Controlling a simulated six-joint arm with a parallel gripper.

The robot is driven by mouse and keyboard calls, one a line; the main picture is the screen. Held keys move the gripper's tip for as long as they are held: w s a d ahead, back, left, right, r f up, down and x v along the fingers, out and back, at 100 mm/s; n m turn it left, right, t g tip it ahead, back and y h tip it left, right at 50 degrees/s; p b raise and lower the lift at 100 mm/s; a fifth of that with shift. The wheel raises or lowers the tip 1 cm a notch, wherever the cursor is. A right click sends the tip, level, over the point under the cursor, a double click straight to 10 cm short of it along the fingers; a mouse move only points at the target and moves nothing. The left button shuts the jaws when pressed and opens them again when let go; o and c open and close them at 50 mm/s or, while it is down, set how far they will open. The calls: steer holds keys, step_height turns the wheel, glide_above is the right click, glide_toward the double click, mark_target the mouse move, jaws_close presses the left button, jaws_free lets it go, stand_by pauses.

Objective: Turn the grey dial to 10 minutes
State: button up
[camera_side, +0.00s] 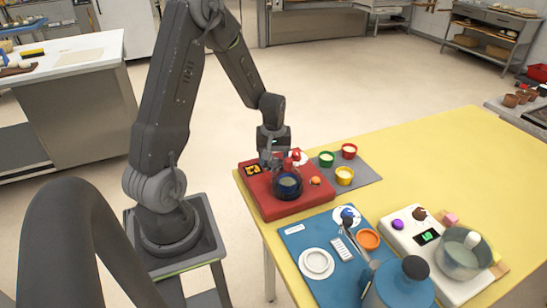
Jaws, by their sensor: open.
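My gripper (272,163) is open and points down over the red unit (284,207), close above its top. The red unit carries a dark display with yellow marks (253,170), a dark blue bowl (288,185), a small red part and a small orange knob (315,181). A pale disc (299,156) shows at its back, partly hidden by the red part. I cannot clearly pick out a grey dial or read any minute marks. The gripper and bowl hide part of the unit's top. Whether the fingers touch anything is too small to tell.
Red, green and yellow cups (344,175) stand on a grey mat behind right. A blue board (294,244) in front holds a pale round part (316,263) and an orange ring (368,239). A white unit (451,288) with a clear bowl stands right. The yellow table is clear behind.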

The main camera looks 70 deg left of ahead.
steer(key=shift+c, duration=0.2)
steer(key=c, duration=0.9)
steer(key=shift+o, duration=0.2)
steer(key=shift+m, duration=0.4)
steer(key=m, duration=0.9)
steer(key=shift+m, duration=2.2)
